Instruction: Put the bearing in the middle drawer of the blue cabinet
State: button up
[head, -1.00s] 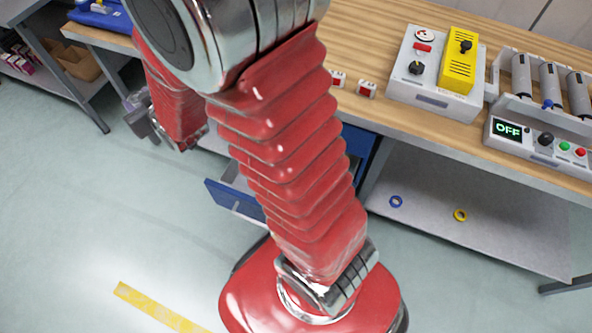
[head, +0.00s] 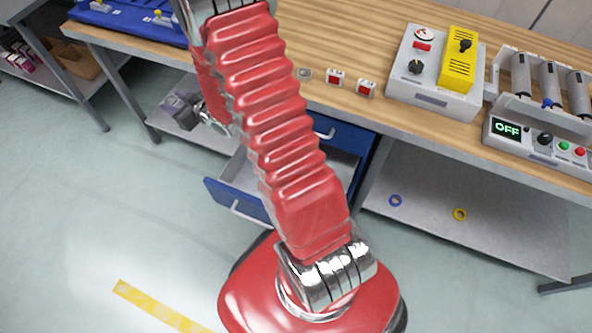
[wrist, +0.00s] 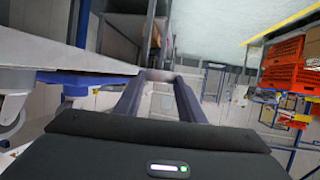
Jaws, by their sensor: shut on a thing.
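My gripper (head: 172,103) is left of the blue cabinet (head: 350,137), in front of the bench's lower shelf and apart from the drawer. In the wrist view its two fingers (wrist: 158,75) close together at the tips on a small grey thing, taken as the bearing; its shape is hard to make out. A drawer with a blue front (head: 238,201) is pulled out below the shut top drawer (head: 328,133), and its grey inside shows. My arm hides part of the drawer and cabinet.
The wooden bench top (head: 340,45) holds a small grey round thing (head: 304,73), two red-and-white boxes (head: 335,77) and a control box (head: 437,75). A blue ring (head: 395,200) and yellow ring (head: 460,214) lie on the lower shelf. Floor at left is clear.

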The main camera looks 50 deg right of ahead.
jog(key=s+d+f, duration=0.6)
jog(key=s+f, duration=0.4)
jog(key=f, duration=0.2)
jog(key=s+d+f+y, duration=0.1)
jog(key=s+d+f, duration=0.5)
jog(key=s+f, duration=0.4)
notch_tip(320, 180, down, 2)
jog(key=shift+d+f+n, duration=0.1)
jog(key=shift+d+n, duration=0.3)
jog(key=shift+s+f, duration=0.1)
jog(key=shift+f, duration=2.8)
jog(key=shift+f, duration=0.1)
jog(key=shift+f, duration=2)
jog(key=shift+f, duration=0.65)
jog(key=o, duration=1.2)
jog(key=shift+a, duration=0.1)
